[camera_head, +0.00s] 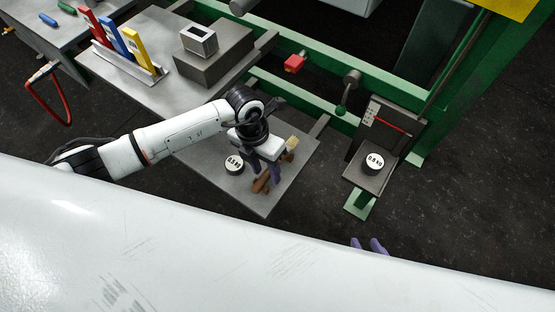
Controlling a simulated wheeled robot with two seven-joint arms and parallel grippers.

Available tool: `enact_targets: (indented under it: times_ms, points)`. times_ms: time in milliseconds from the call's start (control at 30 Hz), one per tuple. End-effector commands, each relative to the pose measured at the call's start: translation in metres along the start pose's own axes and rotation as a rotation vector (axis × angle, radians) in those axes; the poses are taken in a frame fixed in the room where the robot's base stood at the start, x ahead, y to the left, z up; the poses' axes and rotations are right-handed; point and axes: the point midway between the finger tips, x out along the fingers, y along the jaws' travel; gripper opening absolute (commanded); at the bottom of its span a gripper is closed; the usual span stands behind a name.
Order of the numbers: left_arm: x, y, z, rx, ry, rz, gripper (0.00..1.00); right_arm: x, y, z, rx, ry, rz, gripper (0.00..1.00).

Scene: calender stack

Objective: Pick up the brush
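The brush (261,185) looks like a brown wooden piece with a tan part at its upper right. It lies on the grey metal plate (222,178). My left gripper (264,168) is directly over it, pointing down, and hides its middle. The purple fingers look apart, one on each side of the brush; whether they touch it cannot be told. My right gripper (368,245) shows only its two purple fingertips, apart and empty, above the edge of my white body.
A black 0.5 kg weight (234,165) stands left of the brush on the plate. A 0.8 kg weight (374,161) sits on a stand at right. A green frame (320,62) runs behind.

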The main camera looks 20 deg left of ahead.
Motion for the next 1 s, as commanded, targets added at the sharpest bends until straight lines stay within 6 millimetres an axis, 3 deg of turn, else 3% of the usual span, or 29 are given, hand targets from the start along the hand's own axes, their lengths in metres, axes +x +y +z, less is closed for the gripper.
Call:
enact_targets:
  times_ms: [167, 400, 733, 1000]
  points:
    - [0.0, 0.0, 0.0, 0.0, -0.001, 0.0, 0.38, 0.0, 0.0, 0.001, 0.0, -0.002, 0.0, 0.3]
    - [-0.001, 0.0, 0.0, 0.0, -0.001, 0.0, 0.0, 0.0, 0.0, 0.001, 0.0, -0.002, -0.001, 0.3]
    - [-0.008, -0.001, 0.001, 0.001, -0.004, 0.0, 0.0, -0.001, -0.001, 0.0, 0.0, -0.002, -0.001, 0.3]
    - [-0.058, -0.008, 0.002, 0.003, -0.006, 0.002, 0.0, -0.005, -0.001, -0.004, 0.002, 0.001, -0.001, 0.3]
